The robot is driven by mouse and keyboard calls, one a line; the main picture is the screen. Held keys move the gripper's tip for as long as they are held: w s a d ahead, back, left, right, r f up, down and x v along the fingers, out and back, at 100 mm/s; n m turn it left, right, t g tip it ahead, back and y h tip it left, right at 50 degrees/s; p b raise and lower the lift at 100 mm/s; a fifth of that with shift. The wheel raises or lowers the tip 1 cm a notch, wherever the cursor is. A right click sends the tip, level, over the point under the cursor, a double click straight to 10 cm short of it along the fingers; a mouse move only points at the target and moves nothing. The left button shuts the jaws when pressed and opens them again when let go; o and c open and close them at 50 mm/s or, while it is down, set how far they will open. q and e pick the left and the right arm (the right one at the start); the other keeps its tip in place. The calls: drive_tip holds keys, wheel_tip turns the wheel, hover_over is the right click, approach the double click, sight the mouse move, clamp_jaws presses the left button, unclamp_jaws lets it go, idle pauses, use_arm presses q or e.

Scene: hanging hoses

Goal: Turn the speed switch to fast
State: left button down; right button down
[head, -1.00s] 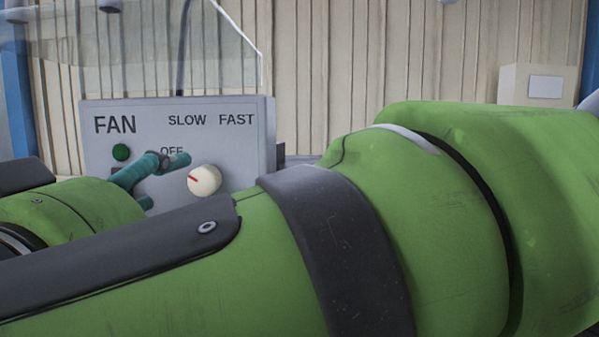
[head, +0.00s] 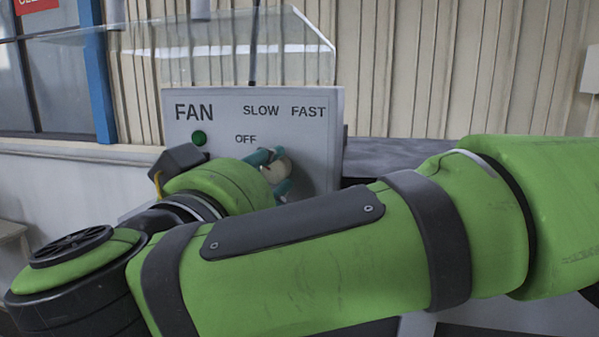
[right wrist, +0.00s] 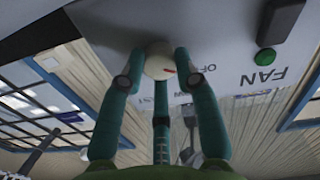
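The speed switch is a round cream knob (head: 275,170) with a red pointer mark, on the grey FAN panel (head: 318,160) below the words OFF, SLOW and FAST. In the right wrist view the knob (right wrist: 158,64) shows its red mark on the side toward the OFF label (right wrist: 207,68). My right gripper (head: 271,172) has its teal fingers spread around the knob. In the right wrist view my right gripper (right wrist: 158,56) has one fingertip on each side of the knob, very close to it; I cannot tell whether they touch. My left gripper is out of view.
A green button (head: 199,138) is on the panel's left side, with a dark box (head: 179,160) below it. A clear sheet (head: 215,65) stands behind the panel. A grey surface (head: 395,155) is to the panel's right. My green right arm crosses the foreground.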

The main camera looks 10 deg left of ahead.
drive_tip(key=shift+m+b, duration=0.4)
drive_tip(key=shift+b, duration=0.3)
drive_tip(key=m+b, duration=0.9)
drive_tip(key=b, duration=0.3)
drive_tip(key=shift+d, duration=0.1)
drive_tip(key=shift+m+b, duration=0.4)
drive_tip(key=m+b, duration=0.3)
drive_tip(key=m, duration=0.1)
drive_tip(key=shift+r, duration=0.1)
drive_tip(key=shift+r+m+b, duration=0.15)
drive_tip(key=shift+m+b, duration=0.8)
drive_tip(key=shift+m, duration=0.65)
